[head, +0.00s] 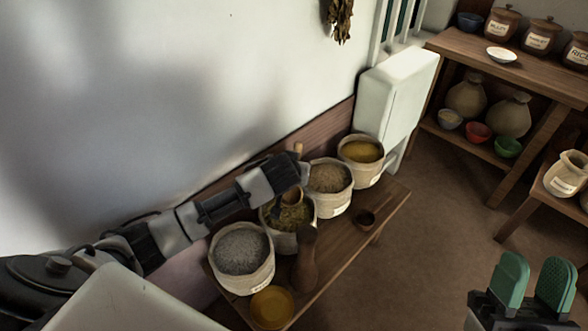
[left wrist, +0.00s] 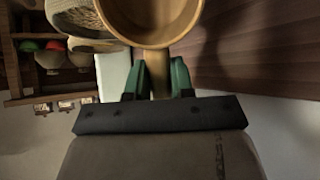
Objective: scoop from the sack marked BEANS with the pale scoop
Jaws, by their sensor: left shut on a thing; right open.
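The pale wooden scoop (head: 292,197) is in my left gripper. Its bowl is over or in the mouth of the sack with green-brown contents (head: 274,222), second from the front; I cannot tell if it touches the contents. In the left wrist view the scoop's round bowl (left wrist: 150,22) is close, its handle between the green fingers of my left gripper (left wrist: 160,78). Other sacks hold grey (head: 242,250), brown (head: 329,178) and yellow (head: 361,152) contents. Labels are too small or hidden to read, so I cannot tell which says BEANS. My right gripper (head: 535,268) is open and empty, lower right.
The sacks stand on a low wooden bench (head: 338,247) along the wall. A brown upright object (head: 306,262), a yellow-brown bowl (head: 272,307) and a small dark bowl (head: 365,218) are on it. A white cabinet (head: 396,92) is behind. Shelves (head: 455,42) hold jars and bowls.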

